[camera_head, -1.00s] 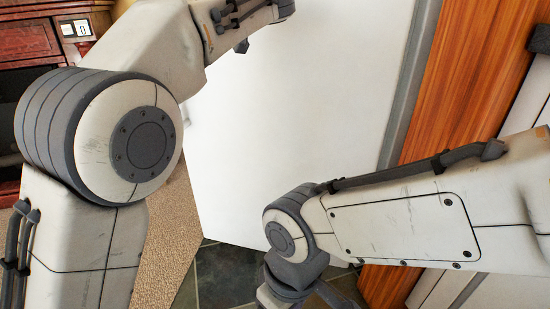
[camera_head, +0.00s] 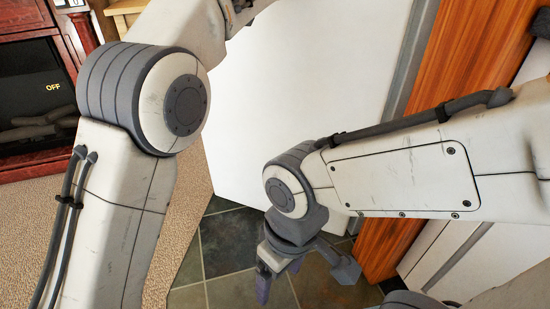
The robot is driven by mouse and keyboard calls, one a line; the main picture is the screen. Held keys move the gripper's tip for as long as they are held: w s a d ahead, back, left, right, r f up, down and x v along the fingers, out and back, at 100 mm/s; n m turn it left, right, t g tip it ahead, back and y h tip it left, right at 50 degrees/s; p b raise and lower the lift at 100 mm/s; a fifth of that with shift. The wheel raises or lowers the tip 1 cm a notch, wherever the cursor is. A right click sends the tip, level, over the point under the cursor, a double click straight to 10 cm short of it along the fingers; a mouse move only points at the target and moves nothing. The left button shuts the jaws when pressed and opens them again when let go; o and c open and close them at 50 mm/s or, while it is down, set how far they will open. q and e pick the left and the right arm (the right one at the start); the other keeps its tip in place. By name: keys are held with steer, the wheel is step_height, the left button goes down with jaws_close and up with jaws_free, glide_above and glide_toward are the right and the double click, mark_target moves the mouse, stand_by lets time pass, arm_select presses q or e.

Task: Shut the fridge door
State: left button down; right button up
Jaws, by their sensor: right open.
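The fridge door (camera_head: 310,85) appears as a large plain white panel across the upper middle, with a grey strip along its right side. Its lower edge ends above the dark floor tiles. My left arm crosses in front of its left part, and the left gripper is out of the picture past the top edge. My right gripper (camera_head: 304,277) is open and empty, pointing down over the tiles in front of the door's lower edge. I cannot tell whether it touches the door. The fridge's inside and any handle do not show.
An orange wood panel (camera_head: 470,75) stands just right of the door. A dark red fireplace cabinet (camera_head: 40,165) with an "OFF" display is at the far left. Beige carpet (camera_head: 190,200) meets dark tiles (camera_head: 235,245); the tiles under my right gripper look clear.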

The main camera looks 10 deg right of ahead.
arm_select(q)
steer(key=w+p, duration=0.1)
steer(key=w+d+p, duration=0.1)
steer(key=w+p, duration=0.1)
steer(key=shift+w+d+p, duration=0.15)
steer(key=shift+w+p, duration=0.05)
steer(key=shift+p, duration=0.1)
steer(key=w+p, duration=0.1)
steer(key=p, duration=0.1)
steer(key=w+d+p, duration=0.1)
steer(key=p, duration=0.1)
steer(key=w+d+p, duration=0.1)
steer(key=p, duration=0.1)
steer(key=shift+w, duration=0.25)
stand_by(0.6)
